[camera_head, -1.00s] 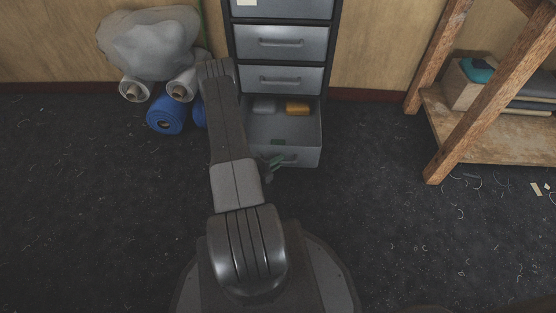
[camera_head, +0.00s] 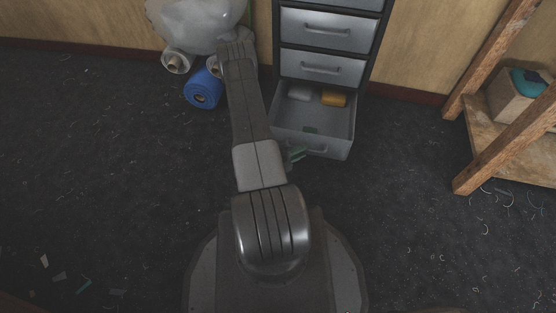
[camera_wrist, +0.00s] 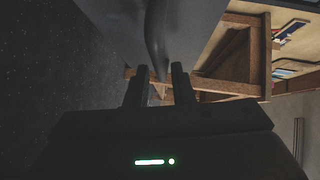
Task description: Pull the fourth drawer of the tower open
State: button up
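The drawer tower (camera_head: 325,45) is grey metal with dark edges; its top is cut off in the head view. Its lowest visible drawer (camera_head: 343,135) is pulled out, with two closed drawers showing above it. Inside lie a pale block, an orange-yellow block (camera_head: 334,99) and a small green item. My gripper (camera_head: 297,153) is at the left part of this drawer's front, near its handle (camera_head: 318,152). In the wrist view, my fingers (camera_wrist: 160,78) stand apart, with the dark curved handle (camera_wrist: 155,35) just ahead of the gap. Contact cannot be told.
Blue rolls (camera_head: 203,90), pale rolls (camera_head: 177,62) and a plastic-wrapped bundle (camera_head: 195,18) are left of the tower. A wooden shelf frame (camera_head: 490,165) stands at the right. Dark floor with scraps is open in front.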

jog(key=p+v, duration=0.2)
jog(key=v, duration=0.8)
jog(key=shift+s, duration=0.2)
dwell(0.6)
jog(key=b+x, duration=0.3)
jog(key=x, duration=0.9)
jog(key=shift+w+d, duration=0.25)
jog(key=shift+w, duration=0.05)
dwell(0.4)
